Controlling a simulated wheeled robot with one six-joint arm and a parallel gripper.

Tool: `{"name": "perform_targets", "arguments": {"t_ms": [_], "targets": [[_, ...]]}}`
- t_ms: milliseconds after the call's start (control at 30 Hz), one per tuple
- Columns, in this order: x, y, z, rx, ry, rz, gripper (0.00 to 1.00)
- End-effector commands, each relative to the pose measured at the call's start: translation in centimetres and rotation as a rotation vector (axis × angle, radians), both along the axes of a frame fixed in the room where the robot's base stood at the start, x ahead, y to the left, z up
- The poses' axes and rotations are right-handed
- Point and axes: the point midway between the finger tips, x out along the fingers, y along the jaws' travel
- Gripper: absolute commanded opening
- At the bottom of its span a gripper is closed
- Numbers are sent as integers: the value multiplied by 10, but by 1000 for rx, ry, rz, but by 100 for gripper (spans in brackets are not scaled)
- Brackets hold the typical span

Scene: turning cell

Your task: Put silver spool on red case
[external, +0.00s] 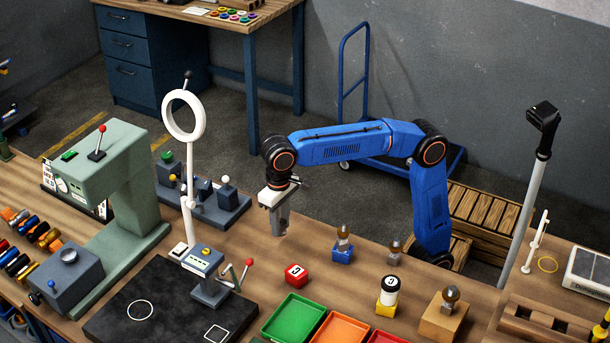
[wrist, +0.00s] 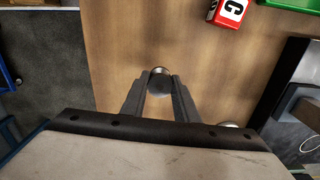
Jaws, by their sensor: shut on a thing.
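My gripper (external: 279,228) points down over the wooden bench near its back edge, left of the middle. In the wrist view its two fingers (wrist: 160,88) are closed around a small round silver piece, which looks like the silver spool (wrist: 160,71). The fingers hide most of it, and I cannot make it out in the external view. The red case (external: 295,275) is a small red block with a white marked label, on the bench in front of my gripper. It also shows at the top of the wrist view (wrist: 230,12), apart from the spool.
Green (external: 293,320) and orange (external: 340,330) trays lie in front of the red case. A lever device (external: 205,265) stands left. Bare wood lies between gripper and case.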

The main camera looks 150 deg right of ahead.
Motion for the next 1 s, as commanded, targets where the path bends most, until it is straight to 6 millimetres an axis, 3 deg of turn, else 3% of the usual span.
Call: {"name": "perform_targets", "arguments": {"t_ms": [100,300,600,767,1000], "targets": [[31,23,23,-1,-2,-11,5],[73,68,61,-2,-2,-47,5],[100,111,91,-2,-1,-82,5],[101,114,79,-1,1,-88,5],[100,114,41,-1,1,-87,5]]}}
